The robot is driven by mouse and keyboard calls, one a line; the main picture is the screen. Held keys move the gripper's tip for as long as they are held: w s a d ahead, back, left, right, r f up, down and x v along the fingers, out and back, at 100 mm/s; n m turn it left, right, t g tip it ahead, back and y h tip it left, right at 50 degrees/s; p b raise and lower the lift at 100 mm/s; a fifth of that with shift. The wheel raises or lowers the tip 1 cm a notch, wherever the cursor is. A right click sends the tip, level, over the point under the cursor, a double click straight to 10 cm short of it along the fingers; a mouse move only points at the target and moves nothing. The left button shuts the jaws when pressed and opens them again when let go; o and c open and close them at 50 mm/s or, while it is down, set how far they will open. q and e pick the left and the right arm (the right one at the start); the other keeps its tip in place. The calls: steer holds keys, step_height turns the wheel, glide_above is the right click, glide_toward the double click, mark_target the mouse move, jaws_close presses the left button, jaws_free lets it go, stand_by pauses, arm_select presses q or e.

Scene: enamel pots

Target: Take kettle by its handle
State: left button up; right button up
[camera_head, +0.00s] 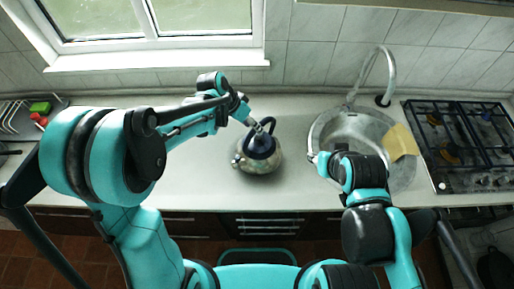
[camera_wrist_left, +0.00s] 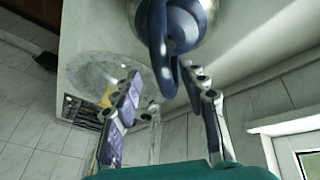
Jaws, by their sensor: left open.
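A round metal sink (camera_head: 340,122) with a tall faucet (camera_head: 389,70) is right of the kettle. A yellow cloth or sponge (camera_head: 401,141) lies at its right rim. A gas stove (camera_head: 465,140) is at far right. The counter left of the kettle (camera_head: 205,180) is clear.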

arm_select(q)
steer(key=x, duration=0.4)
steer(key=shift+w+f, duration=0.15)
steer(key=shift+w, duration=0.15)
jaws_close()
steer(key=shift+r, duration=0.2)
